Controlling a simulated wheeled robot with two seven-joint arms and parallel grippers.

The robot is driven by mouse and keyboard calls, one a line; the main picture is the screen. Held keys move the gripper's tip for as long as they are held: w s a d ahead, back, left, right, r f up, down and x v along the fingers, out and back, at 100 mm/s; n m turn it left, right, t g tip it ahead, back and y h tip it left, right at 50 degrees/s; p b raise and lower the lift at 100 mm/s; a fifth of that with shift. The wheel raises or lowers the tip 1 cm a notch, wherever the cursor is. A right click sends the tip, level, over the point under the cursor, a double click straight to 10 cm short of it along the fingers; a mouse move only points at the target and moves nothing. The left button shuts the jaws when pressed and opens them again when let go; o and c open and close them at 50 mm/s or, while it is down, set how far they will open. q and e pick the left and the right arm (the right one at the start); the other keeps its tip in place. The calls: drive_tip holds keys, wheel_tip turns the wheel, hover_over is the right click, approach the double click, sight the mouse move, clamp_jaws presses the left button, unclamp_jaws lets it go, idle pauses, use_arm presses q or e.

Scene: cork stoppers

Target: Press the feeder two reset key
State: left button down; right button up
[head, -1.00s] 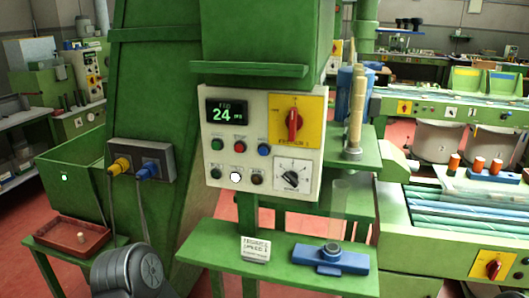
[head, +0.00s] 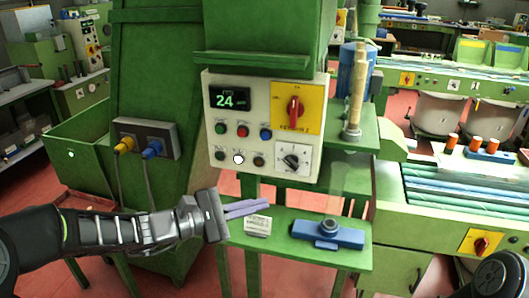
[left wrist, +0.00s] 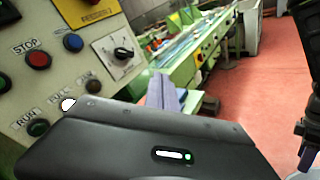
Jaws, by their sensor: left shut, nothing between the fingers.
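The cream control panel (head: 262,125) on the green machine has a yellow plate with a red rotary switch (head: 295,110), whose lettering seems to read "FEEDER 2". Below a green "24" display is a row of green, red (head: 242,131) and blue (head: 265,134) buttons. A lower row has dark lamps and a lit white one (head: 238,159). The left wrist view shows the red button (left wrist: 38,60) under "STOP" and the blue button (left wrist: 62,61); the blue button's label is unreadable. My left gripper (head: 268,205) is shut and empty, below the panel and apart from it.
A green shelf (head: 280,238) below the panel carries a small white sign (head: 257,226) and a blue fixture (head: 327,234). Yellow and blue plugs (head: 152,149) with hanging cables are to the left.

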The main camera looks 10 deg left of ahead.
sight(265, 136)
use_arm(q)
wheel_tip(265, 136, up, 10)
drive_tip(key=a+t+h, duration=0.1)
drive_tip(key=a+t, duration=0.1)
drive_tip(key=shift+w+a+f+t, duration=0.15)
drive_tip(key=shift+w+a+t, duration=0.1)
drive_tip(key=shift+a+t, duration=0.1)
drive_tip(key=shift+w, duration=0.1)
drive_tip(key=shift+w+d+f+p, duration=0.1)
drive_tip(key=shift+w+p, duration=0.1)
drive_tip(key=shift+w, duration=1.25)
drive_tip(key=shift+w+d+r+p, duration=0.1)
drive_tip(key=shift+w+p, duration=0.1)
drive_tip(key=shift+w, duration=1.2)
drive_tip(key=shift+w+d+f+p, duration=0.1)
drive_tip(key=shift+w+p, duration=0.1)
drive_tip(key=shift+w, duration=1.25)
drive_tip(key=shift+w, duration=0.1)
drive_tip(key=shift+w, duration=0.35)
